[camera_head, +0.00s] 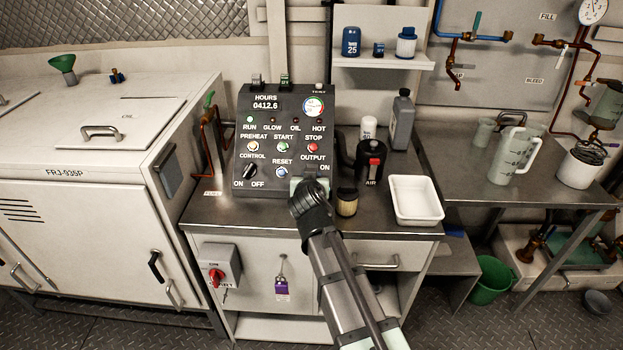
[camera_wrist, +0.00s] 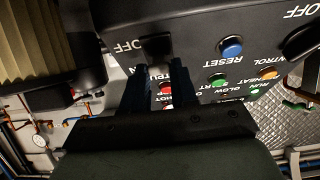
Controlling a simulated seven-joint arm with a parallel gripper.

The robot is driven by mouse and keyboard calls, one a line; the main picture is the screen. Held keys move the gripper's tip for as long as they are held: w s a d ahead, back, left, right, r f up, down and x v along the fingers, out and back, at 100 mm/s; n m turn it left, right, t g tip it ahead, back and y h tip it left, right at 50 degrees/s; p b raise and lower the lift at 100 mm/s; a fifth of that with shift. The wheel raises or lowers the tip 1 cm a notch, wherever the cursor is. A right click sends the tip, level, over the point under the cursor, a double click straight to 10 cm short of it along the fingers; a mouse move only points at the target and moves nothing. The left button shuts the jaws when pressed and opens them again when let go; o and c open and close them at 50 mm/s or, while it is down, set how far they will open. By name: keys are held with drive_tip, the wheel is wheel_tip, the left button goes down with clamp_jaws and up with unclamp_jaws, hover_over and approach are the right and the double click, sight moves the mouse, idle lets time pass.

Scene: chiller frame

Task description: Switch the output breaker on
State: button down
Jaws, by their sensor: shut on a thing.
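The black control panel (camera_head: 270,150) stands on the steel cabinet top. Its output breaker, at the lower right under the OUTPUT label, is mostly covered by my gripper (camera_head: 307,188) in the head view; the ON label shows above right of it. In the wrist view the panel (camera_wrist: 240,25) appears upside down. The dark breaker lever (camera_wrist: 155,47) sits beside the OFF label, at the tips of my gripper's two fingers (camera_wrist: 160,72). The fingers are closed on the lever. Whether the lever is at ON or OFF cannot be told.
Round RESET (camera_head: 281,172) and STOP (camera_head: 312,147) buttons and the CONTROL knob (camera_head: 250,170) are close by on the panel. A ribbed filter (camera_head: 347,203), a black-and-red AIR canister (camera_head: 371,160) and a white tray (camera_head: 415,200) stand to the right.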

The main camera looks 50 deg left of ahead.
drive_tip(key=shift+r, duration=0.1)
drive_tip(key=g+h, duration=0.1)
drive_tip(key=w+a+r+g+h, duration=0.1)
drive_tip(key=r+g+h, duration=0.1)
drive_tip(key=shift+w+a, duration=0.15)
drive_tip(key=shift+a, duration=0.1)
drive_tip(key=shift+w+a+r+g+h, duration=0.1)
drive_tip(key=shift+w+a+g+h, duration=0.1)
drive_tip(key=shift+g+h, duration=0.25)
drive_tip(key=shift+w+a+r+g+h, duration=0.1)
drive_tip(key=shift+w+g+h, duration=0.05)
drive_tip(key=shift+g+h, duration=0.3)
drive_tip(key=shift+w+a+r+g+h, duration=0.1)
drive_tip(key=shift+w+a+g+h, duration=0.05)
drive_tip(key=shift+g+h, duration=0.35)
drive_tip(key=shift+w+a+g+h, duration=0.1)
drive_tip(key=shift+g+h, duration=0.4)
drive_tip(key=c, duration=0.9)
unclamp_jaws()
